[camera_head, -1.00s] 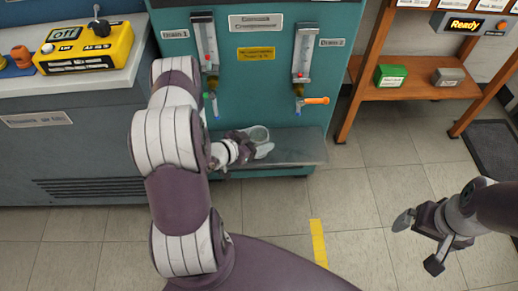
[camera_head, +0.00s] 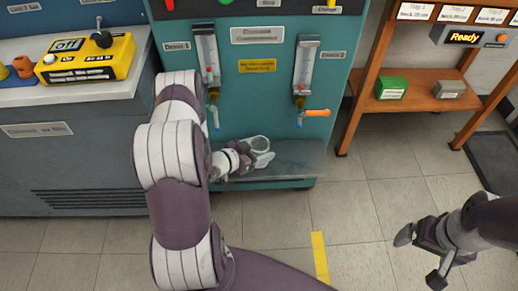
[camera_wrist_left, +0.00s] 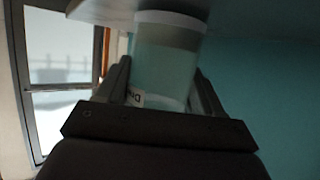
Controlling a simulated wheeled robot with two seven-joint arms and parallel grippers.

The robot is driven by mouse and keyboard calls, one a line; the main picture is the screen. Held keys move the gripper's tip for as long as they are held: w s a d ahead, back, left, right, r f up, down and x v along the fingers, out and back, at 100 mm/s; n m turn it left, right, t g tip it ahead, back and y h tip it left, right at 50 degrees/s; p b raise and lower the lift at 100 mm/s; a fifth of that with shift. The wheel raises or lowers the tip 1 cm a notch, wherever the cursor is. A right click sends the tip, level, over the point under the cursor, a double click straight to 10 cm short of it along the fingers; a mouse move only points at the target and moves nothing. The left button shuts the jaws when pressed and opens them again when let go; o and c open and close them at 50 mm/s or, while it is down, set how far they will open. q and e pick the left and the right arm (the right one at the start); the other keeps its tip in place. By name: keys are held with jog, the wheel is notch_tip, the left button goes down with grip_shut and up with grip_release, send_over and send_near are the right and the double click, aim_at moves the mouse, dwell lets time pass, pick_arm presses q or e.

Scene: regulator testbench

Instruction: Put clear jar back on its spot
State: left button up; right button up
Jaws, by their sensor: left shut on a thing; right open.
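The clear jar (camera_head: 260,144) is a small see-through cup with a pale rim. My left gripper (camera_head: 252,160) is shut on it and holds it over the grey shelf (camera_head: 300,155) at the foot of the teal test bench. In the left wrist view the jar (camera_wrist_left: 165,60) sits between the two fingers of the left gripper (camera_wrist_left: 160,85), with part of a label showing near its base. Whether the jar touches the shelf cannot be told. My right gripper (camera_head: 420,258) is open and empty over the floor at the lower right.
A yellow control box (camera_head: 88,58) stands on the left counter. A wooden rack (camera_head: 420,100) stands right.

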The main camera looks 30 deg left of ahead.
pick_arm(q)
jog(key=shift+f, duration=0.25)
jog(key=o, duration=1.2)
jog(key=shift+c, duration=0.2)
jog(key=p+v, duration=0.4)
jog(key=v, duration=0.8)
jog(key=shift+s+a+r, duration=0.2)
jog(key=shift+s, duration=0.1)
